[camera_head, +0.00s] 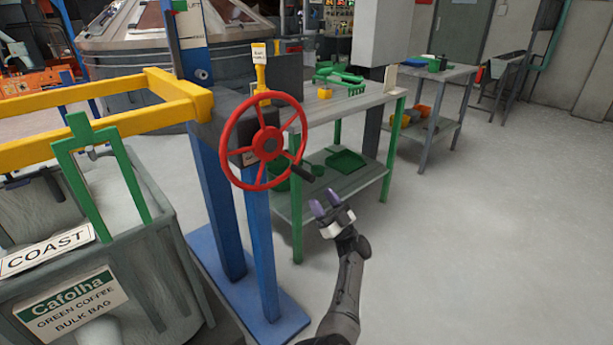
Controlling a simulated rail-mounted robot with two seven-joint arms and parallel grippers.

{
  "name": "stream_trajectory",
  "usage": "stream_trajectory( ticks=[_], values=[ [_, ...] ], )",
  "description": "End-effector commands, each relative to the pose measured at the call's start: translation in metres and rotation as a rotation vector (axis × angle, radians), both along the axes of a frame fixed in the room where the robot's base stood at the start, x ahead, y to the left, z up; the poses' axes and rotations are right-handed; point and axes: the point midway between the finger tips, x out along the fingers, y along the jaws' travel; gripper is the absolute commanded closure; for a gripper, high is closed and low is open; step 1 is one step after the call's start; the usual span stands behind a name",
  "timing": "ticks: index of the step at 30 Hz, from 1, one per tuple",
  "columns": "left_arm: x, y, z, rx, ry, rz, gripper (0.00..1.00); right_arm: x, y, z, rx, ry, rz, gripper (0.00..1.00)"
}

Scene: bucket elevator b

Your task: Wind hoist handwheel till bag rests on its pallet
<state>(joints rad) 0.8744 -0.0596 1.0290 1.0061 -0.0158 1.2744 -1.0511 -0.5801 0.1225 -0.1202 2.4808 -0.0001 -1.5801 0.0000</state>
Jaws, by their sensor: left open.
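The red hoist handwheel (268,143) is mounted upright on a blue post (260,240), with a dark crank handle (303,172) at its lower right. My left gripper (325,202) is open and empty, its purple fingertips just below and right of the handle, not visibly touching it. A large grey bulk bag (165,270) at lower left carries a "Cafolha Green Coffee Bulk Bag" label (71,303). My right gripper is not in view.
Yellow beams (110,130) run left from the hoist post. A blue base plate (285,318) lies on the floor. A green-legged bench (395,150) with green tools stands behind the wheel. The floor at right is clear.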

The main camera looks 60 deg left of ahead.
Motion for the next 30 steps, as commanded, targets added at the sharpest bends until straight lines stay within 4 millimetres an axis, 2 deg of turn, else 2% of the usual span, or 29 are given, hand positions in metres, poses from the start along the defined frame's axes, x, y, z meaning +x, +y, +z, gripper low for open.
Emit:
stream_trajectory(
  ticks=[9,15,21,30],
  values=[
    [-0.012,0.038,0.038,0.002,-0.003,0.0,0.49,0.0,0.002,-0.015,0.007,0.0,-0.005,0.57],
    [-0.016,0.052,0.053,0.0,-0.001,-0.001,0.49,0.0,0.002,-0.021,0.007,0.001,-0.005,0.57],
    [-0.018,0.059,0.061,0.0,0.0,-0.001,0.49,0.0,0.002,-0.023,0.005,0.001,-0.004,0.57],
    [-0.018,0.06,0.062,0.0,0.0,-0.001,0.49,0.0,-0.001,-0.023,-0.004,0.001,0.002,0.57]
  ],
)
